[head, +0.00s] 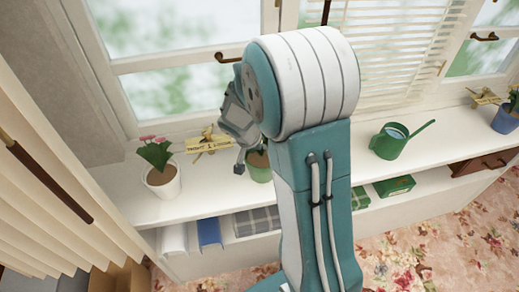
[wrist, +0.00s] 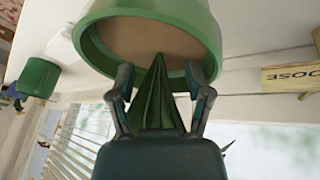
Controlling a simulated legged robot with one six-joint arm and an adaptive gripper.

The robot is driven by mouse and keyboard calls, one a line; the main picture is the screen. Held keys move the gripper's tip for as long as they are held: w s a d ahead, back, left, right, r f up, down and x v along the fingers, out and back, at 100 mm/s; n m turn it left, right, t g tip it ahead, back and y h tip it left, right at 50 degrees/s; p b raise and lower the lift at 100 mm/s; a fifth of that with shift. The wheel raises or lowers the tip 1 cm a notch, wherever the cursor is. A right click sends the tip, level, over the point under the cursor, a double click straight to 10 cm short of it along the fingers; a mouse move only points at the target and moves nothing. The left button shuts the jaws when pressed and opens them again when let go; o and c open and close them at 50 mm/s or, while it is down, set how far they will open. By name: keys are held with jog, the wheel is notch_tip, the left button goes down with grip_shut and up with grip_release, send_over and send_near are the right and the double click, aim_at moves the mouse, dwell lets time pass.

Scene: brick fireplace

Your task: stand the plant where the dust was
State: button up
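A green pot (head: 258,168) with a green plant is on the white sill in the head view, partly hidden by my arm. In the wrist view the pot (wrist: 150,40) fills the top, its brown soil showing, with pointed green leaves (wrist: 158,95) reaching toward my gripper. My gripper (wrist: 160,82) is open, its two fingers spread on either side of the leaves and overlapping the near rim. I cannot tell whether they touch the pot. In the head view my gripper (head: 240,168) is beside the pot. I see no dust; part of the sill is hidden behind my arm.
A white pot with pink flowers (head: 161,178) stands left on the sill. A small sign (head: 208,143) is behind. A green watering can (head: 390,145), another sign (head: 485,98) and a blue pot (head: 505,119) are at right. Books (head: 208,232) lie on the shelf below.

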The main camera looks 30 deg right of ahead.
jog(key=v, duration=1.2)
jog(key=s+a+r+n+t+y, duration=0.2)
jog(key=s+a+r+n, duration=0.2)
jog(key=s, duration=0.5)
jog(key=s+a+r+n+t+y, duration=0.2)
jog(key=s+a+r+n, duration=0.2)
jog(key=s, duration=0.5)
jog(key=shift+s+r+n+y, duration=0.4)
jog(key=shift+r+n, duration=0.2)
jog(key=shift+n, duration=0.1)
jog(key=shift+w+a, duration=0.1)
jog(key=shift+c, duration=0.8)
